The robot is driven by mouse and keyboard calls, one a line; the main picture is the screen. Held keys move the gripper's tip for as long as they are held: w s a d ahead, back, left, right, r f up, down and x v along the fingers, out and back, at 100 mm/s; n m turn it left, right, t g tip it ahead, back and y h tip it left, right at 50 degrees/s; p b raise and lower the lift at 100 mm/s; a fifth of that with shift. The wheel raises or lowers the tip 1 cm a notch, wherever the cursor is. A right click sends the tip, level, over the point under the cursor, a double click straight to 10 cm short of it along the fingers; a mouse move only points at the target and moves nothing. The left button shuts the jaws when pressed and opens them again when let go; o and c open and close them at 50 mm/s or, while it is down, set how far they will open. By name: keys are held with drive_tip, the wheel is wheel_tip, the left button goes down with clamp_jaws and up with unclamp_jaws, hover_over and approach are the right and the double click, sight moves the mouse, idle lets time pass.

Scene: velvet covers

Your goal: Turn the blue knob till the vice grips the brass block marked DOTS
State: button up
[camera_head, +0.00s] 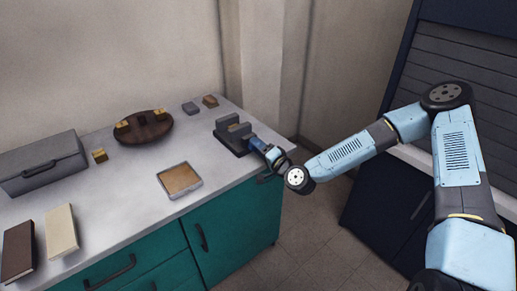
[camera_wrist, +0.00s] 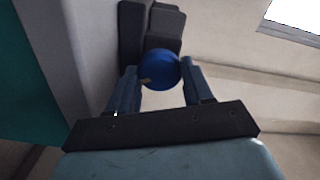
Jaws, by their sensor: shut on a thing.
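The dark grey vice (camera_head: 234,137) stands at the right end of the counter, near its edge. A small brass-coloured piece (camera_head: 234,126) shows at its jaws; I cannot read any mark on it or tell whether the jaws touch it. The blue knob (camera_wrist: 162,69) faces the wrist camera, with the dark vice body (camera_wrist: 150,28) behind it. My gripper (camera_wrist: 158,82) is shut on the knob, one finger on each side. In the head view my gripper (camera_head: 258,146) reaches in from the right and hides most of the knob.
A round brown tray (camera_head: 143,137) bears brass blocks; another block (camera_head: 99,155) lies beside it. A grey box (camera_head: 42,164), two books (camera_head: 61,231), a shallow tan-bottomed tray (camera_head: 180,190) and two small blocks (camera_head: 190,108) lie on the counter.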

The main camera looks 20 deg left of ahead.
drive_tip(key=shift+w+d+f+m, duration=0.1)
drive_tip(key=shift+m, duration=0.45)
drive_tip(key=shift+d+f+m, duration=0.1)
drive_tip(key=shift+m, duration=0.45)
drive_tip(key=o, duration=0.8)
drive_tip(key=shift+o, duration=1.2)
drive_tip(key=shift+a+r, duration=0.1)
drive_tip(key=v, duration=1.4)
